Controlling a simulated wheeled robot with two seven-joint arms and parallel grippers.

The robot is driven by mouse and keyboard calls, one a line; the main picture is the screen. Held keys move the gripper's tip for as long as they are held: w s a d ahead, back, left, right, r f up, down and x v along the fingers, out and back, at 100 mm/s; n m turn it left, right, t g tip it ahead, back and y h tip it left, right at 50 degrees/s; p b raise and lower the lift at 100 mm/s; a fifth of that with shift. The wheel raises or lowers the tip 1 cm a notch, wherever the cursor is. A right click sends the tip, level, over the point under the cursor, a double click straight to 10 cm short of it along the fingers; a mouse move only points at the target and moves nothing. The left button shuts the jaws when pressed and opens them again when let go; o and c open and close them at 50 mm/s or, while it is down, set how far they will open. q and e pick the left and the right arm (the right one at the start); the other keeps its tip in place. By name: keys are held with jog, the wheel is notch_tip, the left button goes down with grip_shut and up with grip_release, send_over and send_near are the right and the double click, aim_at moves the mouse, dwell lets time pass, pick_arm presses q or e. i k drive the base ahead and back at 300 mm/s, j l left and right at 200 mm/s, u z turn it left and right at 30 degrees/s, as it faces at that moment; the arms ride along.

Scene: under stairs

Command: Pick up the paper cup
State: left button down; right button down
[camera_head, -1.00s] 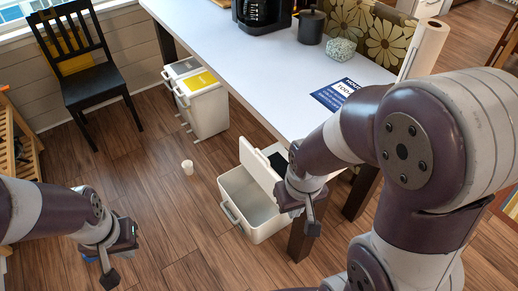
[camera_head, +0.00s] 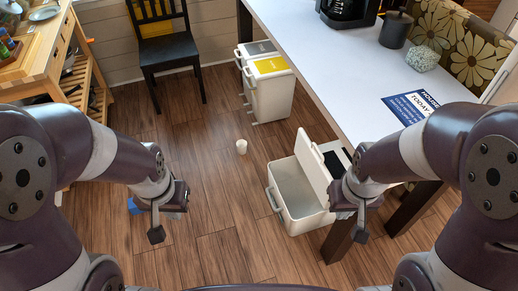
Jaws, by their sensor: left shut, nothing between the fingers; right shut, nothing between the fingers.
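The paper cup (camera_head: 241,146) is small and white and stands upright on the wooden floor, near the middle of the head view. My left gripper (camera_head: 156,234) is shut and empty, left of the cup and nearer to me. My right gripper (camera_head: 361,233) is shut and empty, to the right of the cup, in front of the open white bin. Neither gripper touches the cup.
An open white bin (camera_head: 290,195) stands right of the cup. White bins with a yellow lid (camera_head: 271,65) stand behind it. A white table (camera_head: 310,40) runs along the right, a black chair (camera_head: 169,50) stands at the back. A wooden cart (camera_head: 48,62) is at left. Floor around the cup is clear.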

aim_at(241, 144)
jog(key=z, duration=0.75)
jog(key=i+j+z, duration=0.35)
jog(key=j+z, duration=0.2)
jog(key=j, duration=0.15)
jog(key=i+j+z, duration=0.25)
jog(key=j+z, duration=0.25)
jog(key=j, duration=0.25)
jog(key=j+z, duration=0.3)
jog(key=j, duration=0.15)
jog(key=i+j, duration=0.1)
jog(key=j, duration=1.25)
jog(key=j+z, duration=0.15)
jog(key=j, duration=1.2)
jog(key=i, duration=0.05)
